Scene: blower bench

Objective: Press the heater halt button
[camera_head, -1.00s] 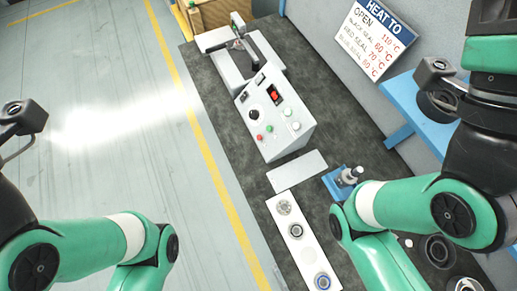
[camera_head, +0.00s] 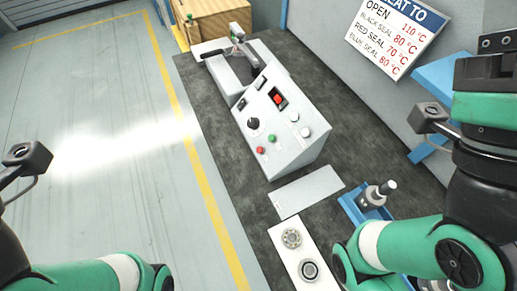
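The grey control box (camera_head: 290,150) stands on the dark bench in the middle of the view. No label can be read, so I cannot tell from writing which button is the heater halt. Both arms show at the lower left and lower right, apart from the box. Neither gripper's fingers are in view.
A grey clamp-like fixture (camera_head: 229,70) stands behind the box. In front lie a grey plate (camera_head: 305,192), a white strip with round parts (camera_head: 289,265) and a blue stand (camera_head: 350,205). A temperature sign (camera_head: 385,45) is at the back right. The bench left of the box looks clear.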

